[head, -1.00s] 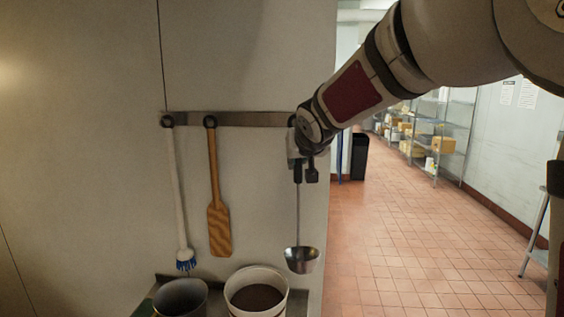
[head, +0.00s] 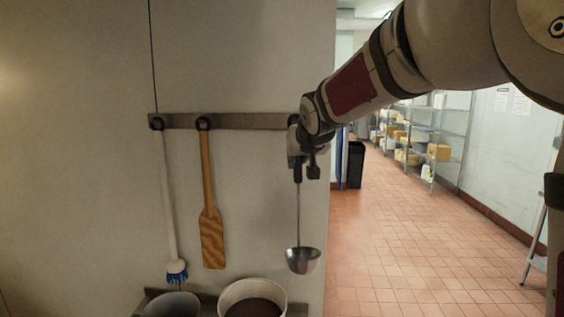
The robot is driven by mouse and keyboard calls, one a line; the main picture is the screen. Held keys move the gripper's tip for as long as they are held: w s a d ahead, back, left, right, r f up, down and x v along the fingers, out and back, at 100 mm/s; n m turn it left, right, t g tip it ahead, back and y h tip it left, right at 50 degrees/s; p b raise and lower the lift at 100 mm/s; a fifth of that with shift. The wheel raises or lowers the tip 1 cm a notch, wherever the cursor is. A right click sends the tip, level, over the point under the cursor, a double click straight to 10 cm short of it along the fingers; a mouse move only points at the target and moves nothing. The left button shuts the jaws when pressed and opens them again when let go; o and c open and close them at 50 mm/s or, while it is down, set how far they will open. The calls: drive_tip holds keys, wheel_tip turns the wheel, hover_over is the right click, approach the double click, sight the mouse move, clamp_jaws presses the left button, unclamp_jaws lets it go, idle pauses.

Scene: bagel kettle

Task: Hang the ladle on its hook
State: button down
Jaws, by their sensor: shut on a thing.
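The ladle (head: 302,260) hangs upright with its metal bowl low and its thin shaft running up to a dark handle. My gripper (head: 298,165) is shut on the ladle's handle, close to the right end of the metal hook rail (head: 245,121). The ladle's top and any hook at that end are hidden behind my gripper and wrist. I cannot tell whether the ladle touches a hook.
A white brush (head: 169,210) and a wooden paddle (head: 210,200) hang on the rail to the left. Below stand a dark pot (head: 172,305) and a white bucket (head: 233,292) with dark contents. The wall ends just right of the ladle, and tiled floor lies open beyond.

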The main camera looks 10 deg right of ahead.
drive_tip(key=shift+w+d+f+b, duration=0.1)
drive_tip(key=shift+w+d+b, duration=0.1)
drive_tip(key=shift+w+b, duration=0.3)
drive_tip(key=shift+w+d+b, duration=0.15)
drive_tip(key=shift+w+d, duration=0.05)
drive_tip(key=shift+w, duration=0.45)
drive_tip(key=shift+w+d+f+b, duration=0.1)
drive_tip(key=shift+w+f+b, duration=0.25)
drive_tip(key=shift+w, duration=0.2)
drive_tip(key=c, duration=1.4)
unclamp_jaws()
